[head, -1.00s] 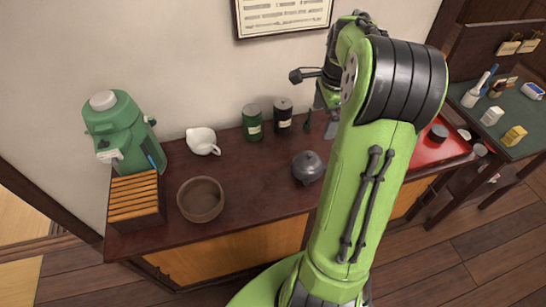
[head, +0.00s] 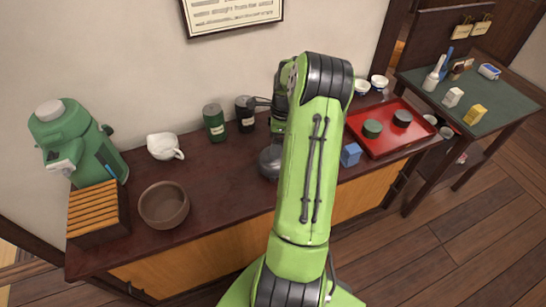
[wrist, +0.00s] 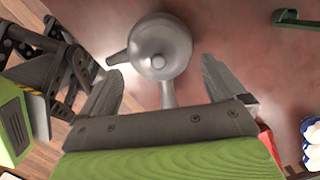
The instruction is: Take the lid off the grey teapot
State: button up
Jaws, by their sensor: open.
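The grey teapot (head: 268,162) stands on the dark wooden counter, mostly hidden behind my arm in the head view. In the wrist view the teapot (wrist: 178,62) shows from above, with its spout to the left and its straight handle towards my gripper. Its round grey lid (wrist: 150,35) is on it, with a small knob in the middle. My gripper (wrist: 160,68) is open and empty. Its fingers are spread to either side of the teapot in the picture, apart from the lid.
A green canister (head: 214,124) and a black canister (head: 244,116) stand behind the teapot. A white pitcher (head: 163,147) and brown bowl (head: 163,206) are left. A blue block (head: 350,154) and red tray (head: 385,144) with round containers are right.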

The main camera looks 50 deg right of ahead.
jog(key=f, duration=0.3)
jog(key=f+b, duration=0.1)
jog(key=shift+w+a+f, duration=0.2)
jog(key=shift+a+f, duration=0.05)
jog(key=shift+r, duration=0.1)
jog(key=c, duration=1)
jog(key=shift+s+a, duration=0.15)
jog(key=c, duration=0.4)
jog(key=shift+c, duration=0.2)
